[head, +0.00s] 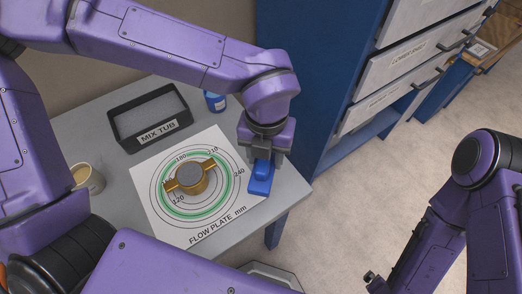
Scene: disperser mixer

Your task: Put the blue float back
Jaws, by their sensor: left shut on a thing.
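The blue float (260,180) is a small blue block with a raised upper part. My left gripper (264,158) points down and is shut on that upper part. The float is at the right edge of the white flow plate sheet (150,181), near the table's right edge. I cannot tell if it touches the surface.
A black tray labelled MIX TUB (150,134) stands at the back of the grey table (80,130). A small blue bottle (215,102) is right of it. A tan cup (87,178) stands at the left. A blue cabinet with drawers (330,80) rises beyond the table's right side.

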